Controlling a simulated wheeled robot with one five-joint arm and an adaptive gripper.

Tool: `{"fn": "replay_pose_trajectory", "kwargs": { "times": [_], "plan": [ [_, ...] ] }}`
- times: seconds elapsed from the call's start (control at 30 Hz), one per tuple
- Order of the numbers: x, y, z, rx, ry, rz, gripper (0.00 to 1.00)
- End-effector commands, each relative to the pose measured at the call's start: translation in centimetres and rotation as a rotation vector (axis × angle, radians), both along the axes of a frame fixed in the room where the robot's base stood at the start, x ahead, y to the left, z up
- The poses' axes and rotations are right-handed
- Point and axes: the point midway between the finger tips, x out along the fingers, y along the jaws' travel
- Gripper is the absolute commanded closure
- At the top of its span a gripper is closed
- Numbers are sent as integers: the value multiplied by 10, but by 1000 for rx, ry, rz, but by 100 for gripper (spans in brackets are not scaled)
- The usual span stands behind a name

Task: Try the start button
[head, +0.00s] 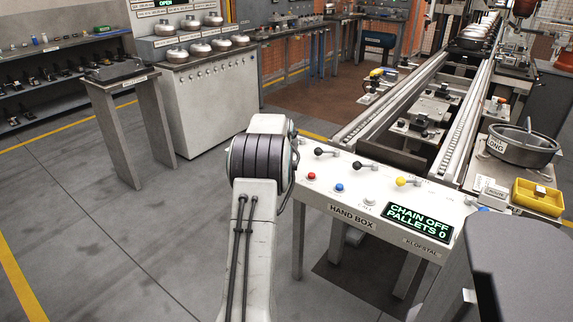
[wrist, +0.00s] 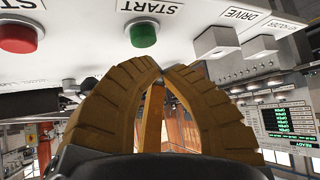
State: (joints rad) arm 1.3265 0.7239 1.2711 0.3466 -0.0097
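The green start button (wrist: 143,33) sits on a white panel in the wrist view, beside an upside-down START label (wrist: 158,8). My gripper (wrist: 147,62) has two ribbed yellow-brown fingers whose tips meet just below the button in the picture. The fingers hold nothing. A small gap shows between tips and button; I cannot tell the depth. In the head view my arm hides the gripper, and I do not see the green button there. The hand box (head: 350,216) has a display (head: 418,222) reading CHAIN OFF, PALLETS 0.
A red button (wrist: 18,37) lies left of the green one, and a grey DRIVE switch (wrist: 215,42) lies right. A conveyor (head: 395,100) runs behind. Floor at left is clear.

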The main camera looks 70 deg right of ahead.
Motion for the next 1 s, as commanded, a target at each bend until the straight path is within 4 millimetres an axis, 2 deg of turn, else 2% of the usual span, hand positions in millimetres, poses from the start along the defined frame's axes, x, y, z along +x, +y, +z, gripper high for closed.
{"fn": "replay_pose_trajectory", "kwargs": {
  "times": [1.0],
  "plan": [
    [-1, 0, -8, 0, 1, -1, 100]
  ]
}}
